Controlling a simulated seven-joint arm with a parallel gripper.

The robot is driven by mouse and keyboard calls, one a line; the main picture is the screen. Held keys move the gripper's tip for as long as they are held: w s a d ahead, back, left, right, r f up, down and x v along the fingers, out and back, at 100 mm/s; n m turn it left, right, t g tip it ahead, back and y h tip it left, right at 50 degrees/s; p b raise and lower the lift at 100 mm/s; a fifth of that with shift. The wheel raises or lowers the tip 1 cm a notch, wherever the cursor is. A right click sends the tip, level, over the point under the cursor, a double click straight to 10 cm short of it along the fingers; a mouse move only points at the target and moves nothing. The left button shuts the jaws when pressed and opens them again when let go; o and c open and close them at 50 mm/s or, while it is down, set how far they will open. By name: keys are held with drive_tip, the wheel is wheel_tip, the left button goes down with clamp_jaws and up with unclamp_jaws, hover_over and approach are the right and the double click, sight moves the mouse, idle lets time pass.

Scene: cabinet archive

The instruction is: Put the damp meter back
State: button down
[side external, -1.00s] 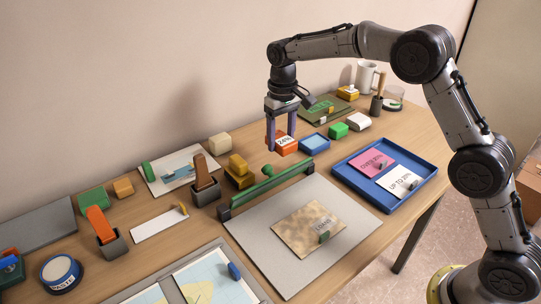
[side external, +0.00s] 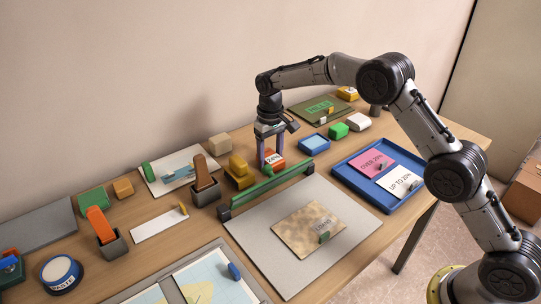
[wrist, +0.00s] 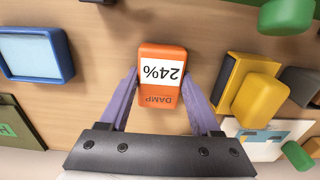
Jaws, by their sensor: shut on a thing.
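The damp meter (side external: 273,158) is an orange block with a white face reading 24%. In the wrist view the damp meter (wrist: 163,52) also shows the word DAMP, upside down. My gripper (side external: 269,157) points down and is shut on the meter, with a purple finger on each side; the fingers also show in the wrist view (wrist: 160,78). The meter is at or just above the table; I cannot tell if it touches. A mottled brown sheet (side external: 305,222) with a small clip lies on the grey mat (side external: 270,240).
A green bar (side external: 262,188) stands just in front of the meter. Yellow blocks (side external: 239,172) are to its left and a blue-framed pad (side external: 315,142) to its right. A blue tray (side external: 365,193) holds a pink OVER 20% card (side external: 368,161) and a white UP TO 20% card (side external: 398,183).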

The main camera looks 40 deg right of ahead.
sight(270, 156)
drive_tip(key=shift+f, duration=0.1)
drive_tip(key=shift+c, duration=0.5)
unclamp_jaws()
wheel_tip(270, 156, up, 12)
drive_tip(key=shift+r, duration=0.2)
